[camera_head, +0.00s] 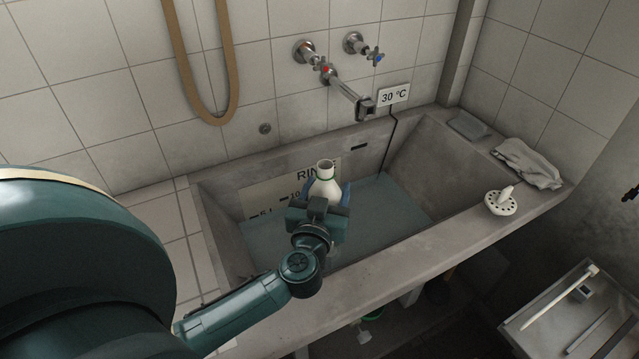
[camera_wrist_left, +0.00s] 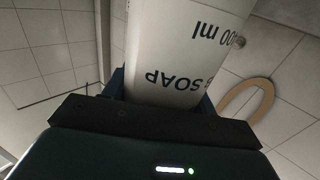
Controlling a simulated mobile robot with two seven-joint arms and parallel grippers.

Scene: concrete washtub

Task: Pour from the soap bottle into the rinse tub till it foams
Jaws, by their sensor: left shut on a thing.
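The white soap bottle (camera_head: 325,182) is held upright, its open mouth at the top, over the rinse tub (camera_head: 222,232). My left gripper (camera_head: 318,207) is shut on the bottle and hides its lower part in the head view. In the left wrist view the soap bottle (camera_wrist_left: 185,50) fills the middle, with upside-down SOAP and ml lettering. The concrete tub holds bluish water (camera_head: 390,205), and no foam shows on the visible surface. A level scale on its back wall is partly hidden by the bottle. My right gripper is not in view.
A metal spout (camera_head: 352,97) hangs above the tub's back edge near a 30 °C sign (camera_head: 394,95). A white perforated item (camera_head: 501,202), a cloth (camera_head: 528,163) and a grey block (camera_head: 467,124) lie on the right ledge. A brown hose (camera_head: 205,115) hangs on the wall.

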